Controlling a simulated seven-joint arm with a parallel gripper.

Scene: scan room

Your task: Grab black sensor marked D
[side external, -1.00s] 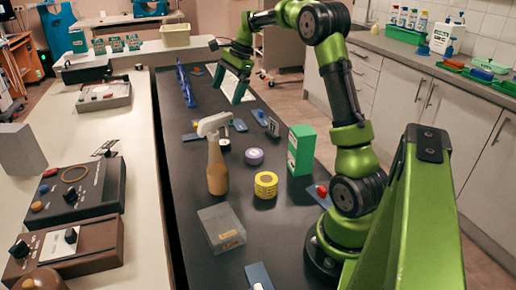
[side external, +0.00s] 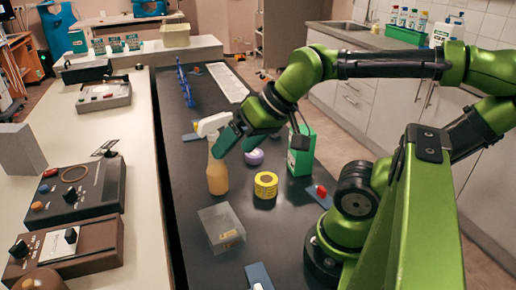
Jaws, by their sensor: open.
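I cannot make out a black sensor marked D; no letter is readable at this size. My gripper (side external: 238,143) is open, its teal fingers pointing down over the dark bench mat, close to the spray bottle (side external: 217,172) and above the purple tape roll (side external: 254,157). Nothing shows between the fingers. Small flat blue pieces lie on the mat: one with a red part (side external: 320,191) at the right, one at the front edge (side external: 258,275), one left of the spray bottle (side external: 191,137). The gripper and wrist hide the mat behind them.
A yellow tape roll (side external: 266,185), a clear box (side external: 222,228) and a green-and-white carton (side external: 301,152) stand around my gripper. A blue rack (side external: 185,84) and a white strip (side external: 226,83) lie farther back. Control boxes (side external: 72,190) line the left counter.

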